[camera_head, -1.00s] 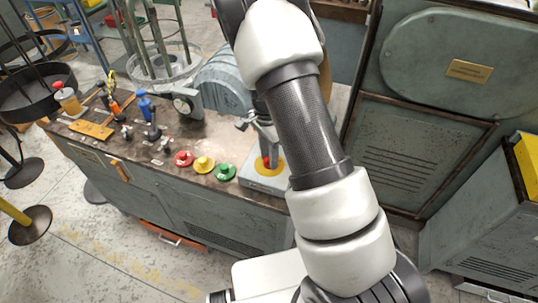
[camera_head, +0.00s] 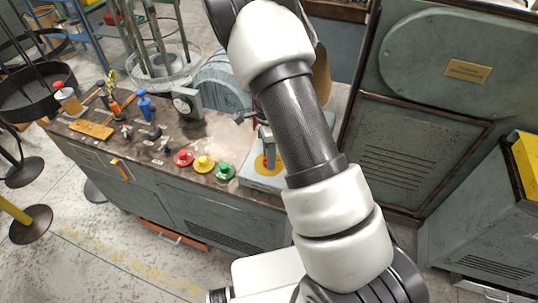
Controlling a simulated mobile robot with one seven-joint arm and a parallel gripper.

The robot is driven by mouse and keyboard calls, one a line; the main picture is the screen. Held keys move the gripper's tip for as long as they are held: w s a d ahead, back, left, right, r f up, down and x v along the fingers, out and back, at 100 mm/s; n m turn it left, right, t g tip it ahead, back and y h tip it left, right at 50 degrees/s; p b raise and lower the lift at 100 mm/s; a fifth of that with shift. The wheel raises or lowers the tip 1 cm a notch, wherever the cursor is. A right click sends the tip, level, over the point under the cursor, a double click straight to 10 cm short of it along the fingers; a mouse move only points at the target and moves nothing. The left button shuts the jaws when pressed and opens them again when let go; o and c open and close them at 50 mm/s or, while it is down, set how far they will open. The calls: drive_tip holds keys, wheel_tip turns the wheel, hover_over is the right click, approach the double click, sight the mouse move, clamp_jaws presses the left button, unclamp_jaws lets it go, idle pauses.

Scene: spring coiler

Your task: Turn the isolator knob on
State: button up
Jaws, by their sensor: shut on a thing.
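The isolator knob sits on a round yellow plate (camera_head: 262,166) on top of a grey box (camera_head: 258,182) at the right end of the bench. Only a little of the knob shows; my gripper and arm hide most of it. My gripper (camera_head: 268,151) reaches down over the yellow plate from above, beside my arm's dark link. Its fingers are shut on what appears to be the knob, though the contact itself is largely hidden. The knob's exact angle cannot be read.
Red (camera_head: 184,158), yellow (camera_head: 204,164) and green (camera_head: 225,172) push buttons stand left of the box. Blue (camera_head: 146,106) and orange (camera_head: 115,106) handled levers and a dial gauge (camera_head: 187,104) stand farther left and back. A grey cabinet (camera_head: 418,150) is to the right.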

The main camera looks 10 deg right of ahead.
drive_tip(key=o, duration=1.1)
drive_tip(key=shift+c, duration=0.2)
